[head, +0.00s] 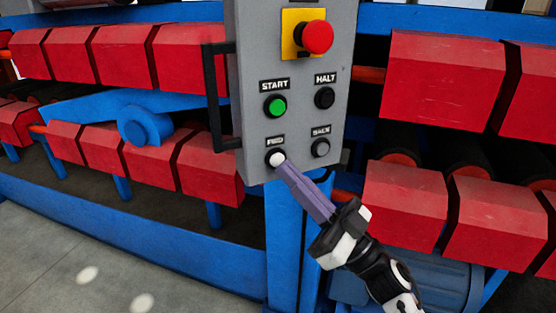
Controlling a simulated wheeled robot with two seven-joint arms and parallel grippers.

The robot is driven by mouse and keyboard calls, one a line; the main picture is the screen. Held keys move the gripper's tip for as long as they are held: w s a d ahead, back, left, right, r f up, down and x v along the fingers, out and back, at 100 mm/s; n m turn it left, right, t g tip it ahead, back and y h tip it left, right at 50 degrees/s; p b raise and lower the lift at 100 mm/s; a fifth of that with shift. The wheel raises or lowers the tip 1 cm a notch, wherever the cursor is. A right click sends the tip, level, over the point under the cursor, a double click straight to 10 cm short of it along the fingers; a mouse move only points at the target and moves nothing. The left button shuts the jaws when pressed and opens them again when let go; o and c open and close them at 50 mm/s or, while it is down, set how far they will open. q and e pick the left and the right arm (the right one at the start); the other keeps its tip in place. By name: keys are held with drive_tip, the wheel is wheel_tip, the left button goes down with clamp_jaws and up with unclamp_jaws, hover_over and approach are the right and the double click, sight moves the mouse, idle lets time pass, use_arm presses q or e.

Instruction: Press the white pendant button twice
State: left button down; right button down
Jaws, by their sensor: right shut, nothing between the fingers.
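The grey pendant box (297,92) hangs upright in the middle of the head view. Its white button (275,157) sits at the lower left, under a small black label. My right gripper (282,164) comes up from the lower right. Its long purple fingers are shut with nothing between them. The fingertips are at the white button's lower right edge and overlap it in the picture. I cannot tell whether they touch it or whether it is pushed in. My left gripper is not in view.
The pendant also bears a green START button (275,106), a black HALT button (324,97), a grey button (320,148) and a red emergency knob (317,37) on yellow. A black handle (217,97) runs along its left side. Red blocks (442,80) on a blue frame stand behind.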

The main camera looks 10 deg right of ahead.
drive_tip(key=shift+w, duration=0.4)
drive_tip(key=shift+w+a, duration=0.1)
drive_tip(key=shift+w, duration=0.3)
idle(0.7)
idle(0.3)
drive_tip(key=shift+s+p, duration=0.5)
drive_tip(key=shift+s, duration=0.3)
drive_tip(key=s+p, duration=0.1)
drive_tip(key=s, duration=0.1)
drive_tip(key=s+d, duration=0.1)
drive_tip(key=s, duration=0.2)
drive_tip(key=shift+p, duration=0.4)
